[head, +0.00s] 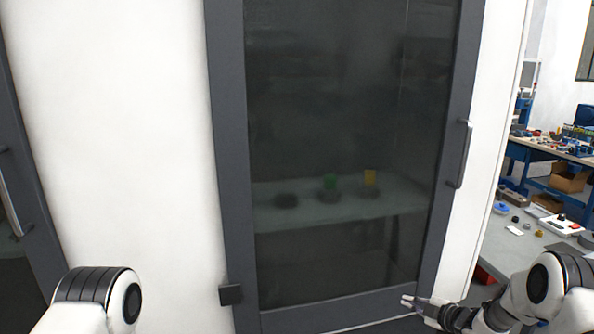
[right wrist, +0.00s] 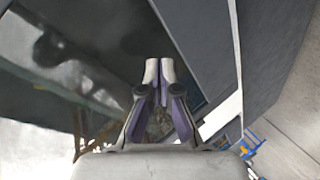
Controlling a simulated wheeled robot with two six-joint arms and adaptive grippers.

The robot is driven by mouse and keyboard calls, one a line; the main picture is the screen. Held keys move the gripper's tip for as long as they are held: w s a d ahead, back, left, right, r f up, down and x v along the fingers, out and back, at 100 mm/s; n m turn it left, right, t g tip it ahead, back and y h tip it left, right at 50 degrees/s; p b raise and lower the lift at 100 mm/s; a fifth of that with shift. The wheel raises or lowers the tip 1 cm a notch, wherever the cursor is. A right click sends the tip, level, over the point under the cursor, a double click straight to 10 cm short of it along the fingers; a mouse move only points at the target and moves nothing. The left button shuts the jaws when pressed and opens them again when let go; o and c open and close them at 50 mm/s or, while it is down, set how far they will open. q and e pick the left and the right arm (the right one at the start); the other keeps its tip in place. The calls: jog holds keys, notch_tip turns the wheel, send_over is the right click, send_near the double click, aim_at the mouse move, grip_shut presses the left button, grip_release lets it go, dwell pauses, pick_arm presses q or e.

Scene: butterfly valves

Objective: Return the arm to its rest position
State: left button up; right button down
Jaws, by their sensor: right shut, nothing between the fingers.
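My right arm comes in at the lower right of the head view. Its gripper (head: 408,302) is shut and empty, in front of the lower right corner of a glass door. The right wrist view shows the same gripper (right wrist: 158,68) with its two pale fingertips close together and nothing between them. My left arm shows only as a white and black joint at the lower left of the head view. The left gripper is out of the picture.
The dark-framed glass door (head: 229,150) is closed, with a vertical handle (head: 461,153) at its right. Dim objects show on a shelf (head: 395,200) behind the glass. A grey bench (head: 510,254) with several parts stands at the right. Blue workbenches (head: 523,151) stand farther back.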

jog(key=s+a+f+m+g+h, duration=0.1)
jog(key=s+a+f+m+g, duration=0.15)
jog(key=s+a+f, duration=0.4)
jog(key=s+a+f+m+g, duration=0.1)
jog(key=s+f+m+g, duration=0.2)
jog(key=s, duration=0.7)
jog(key=s+a+f+m+g+h, duration=0.1)
jog(key=s+a+f+m, duration=0.25)
jog(key=s+f, duration=0.35)
jog(key=s+d+m+g+h, duration=0.2)
jog(key=s+m, duration=0.2)
jog(key=s, duration=0.9)
jog(key=s+d+r+m+g+h, duration=0.1)
jog(key=s+d+m+g+h, duration=0.1)
jog(key=s, duration=1)
jog(key=shift+s+r+m+g, duration=0.3)
jog(key=shift+m+g, duration=0.45)
jog(key=shift+m, duration=0.35)
